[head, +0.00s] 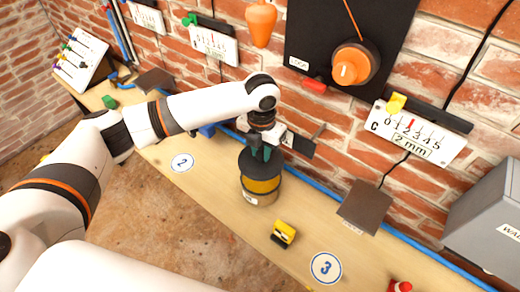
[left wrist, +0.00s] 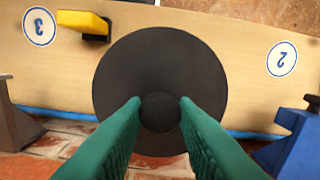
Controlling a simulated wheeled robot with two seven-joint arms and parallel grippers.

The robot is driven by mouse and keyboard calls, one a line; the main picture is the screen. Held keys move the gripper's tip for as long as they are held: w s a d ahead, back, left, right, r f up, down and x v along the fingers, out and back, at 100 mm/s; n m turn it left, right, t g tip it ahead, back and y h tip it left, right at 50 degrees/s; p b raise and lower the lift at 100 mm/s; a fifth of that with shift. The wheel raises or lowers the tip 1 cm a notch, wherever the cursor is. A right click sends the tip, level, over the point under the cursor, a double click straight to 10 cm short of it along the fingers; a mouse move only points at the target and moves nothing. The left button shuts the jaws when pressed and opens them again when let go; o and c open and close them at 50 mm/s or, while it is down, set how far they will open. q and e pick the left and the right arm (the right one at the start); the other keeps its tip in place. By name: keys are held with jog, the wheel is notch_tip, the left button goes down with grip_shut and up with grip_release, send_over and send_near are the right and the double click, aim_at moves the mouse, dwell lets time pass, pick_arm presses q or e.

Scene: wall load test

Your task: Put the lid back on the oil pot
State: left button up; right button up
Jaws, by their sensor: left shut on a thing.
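The oil pot (head: 261,186) stands on the wooden bench, a round pot with an amber band and a pale lower part. The black lid (head: 251,166) is at the top of the pot; whether it is fully seated cannot be told. In the left wrist view the lid (left wrist: 160,65) is a wide black disc with a round knob. My left gripper (head: 262,150) points down over the pot. Its green fingers (left wrist: 160,112) are shut on the lid's knob. The disc hides the pot in the left wrist view. My right gripper is not in view.
A yellow and black block (head: 284,232) sits on the bench near the pot. Round labels 2 (head: 182,162) and 3 (head: 326,267) mark the bench. A brown plate (head: 365,206) and grey box (head: 487,215) stand to the right. The brick wall with gauges rises behind.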

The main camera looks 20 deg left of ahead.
aim_at(261, 164)
pick_arm(q)
jog(key=shift+f+b, duration=2.3)
jog(key=shift+b, duration=0.15)
jog(key=shift+f, duration=0.9)
jog(key=shift+r+p, duration=0.1)
jog(key=shift+p, duration=0.55)
jog(key=shift+f+p, duration=0.2)
jog(key=shift+p, duration=0.1)
jog(key=shift+p, duration=0.35)
dwell(0.4)
jog(key=o, duration=1.5)
jog(key=shift+o, duration=0.2)
jog(key=shift+r, duration=0.1)
